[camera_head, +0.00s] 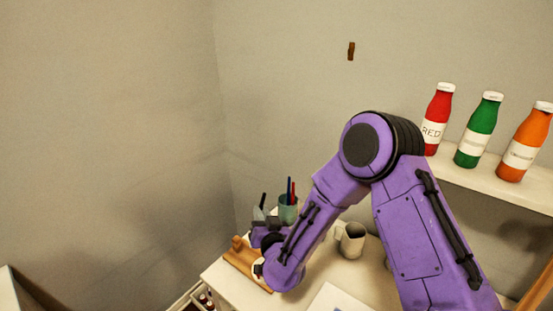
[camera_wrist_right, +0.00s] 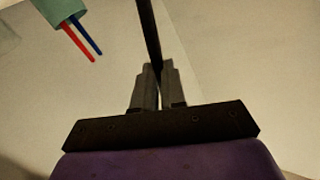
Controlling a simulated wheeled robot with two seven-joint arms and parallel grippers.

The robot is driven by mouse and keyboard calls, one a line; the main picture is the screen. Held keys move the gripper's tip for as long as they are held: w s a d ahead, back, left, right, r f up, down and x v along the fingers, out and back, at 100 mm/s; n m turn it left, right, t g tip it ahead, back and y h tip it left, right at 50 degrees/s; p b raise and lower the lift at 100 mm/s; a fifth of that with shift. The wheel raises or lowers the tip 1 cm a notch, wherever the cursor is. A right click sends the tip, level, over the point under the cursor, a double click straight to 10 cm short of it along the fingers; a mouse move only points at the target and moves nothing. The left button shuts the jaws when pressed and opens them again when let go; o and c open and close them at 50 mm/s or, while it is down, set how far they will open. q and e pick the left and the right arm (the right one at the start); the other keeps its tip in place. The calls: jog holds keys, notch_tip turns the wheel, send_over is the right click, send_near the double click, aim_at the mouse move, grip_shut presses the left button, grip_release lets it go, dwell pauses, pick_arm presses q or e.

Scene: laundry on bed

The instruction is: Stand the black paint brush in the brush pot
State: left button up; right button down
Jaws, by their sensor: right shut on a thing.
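The black paint brush (camera_wrist_right: 149,35) is a thin dark stick between the fingertips of my right gripper (camera_wrist_right: 158,72), in the right wrist view. In the head view the brush (camera_head: 263,199) points up above my right gripper (camera_head: 260,214), roughly upright. The teal brush pot (camera_head: 288,211) stands just to the right of the gripper and holds a blue and a red brush. In the right wrist view the pot (camera_wrist_right: 58,8) is at the top left, apart from the held brush. The brush's lower end is hidden in the head view. My left gripper is not in view.
A grey mug (camera_head: 351,241) stands on the white table (camera_head: 225,274), right of my forearm. A brown wooden object (camera_head: 243,257) lies at the table's left edge. Red (camera_head: 438,120), green (camera_head: 480,132) and orange (camera_head: 524,145) bottles stand on a shelf at right.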

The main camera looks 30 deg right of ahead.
jog(key=w+d+r+m+g+h+p, duration=0.1)
jog(key=w+d+r+h, duration=0.25)
jog(key=w+d, duration=0.3)
jog(key=w+d+r+g+h+p, duration=0.1)
jog(key=w+d+r+h, duration=0.3)
jog(key=d, duration=0.4)
notch_tip(320, 180, down, 11)
jog(key=w+b, duration=0.1)
jog(key=b, duration=0.6)
jog(key=shift+w+d+f, duration=0.15)
jog(key=shift+f, duration=0.05)
jog(key=shift+y, duration=0.25)
jog(key=c, duration=1.1)
grip_release()
jog(key=shift+b, duration=0.3)
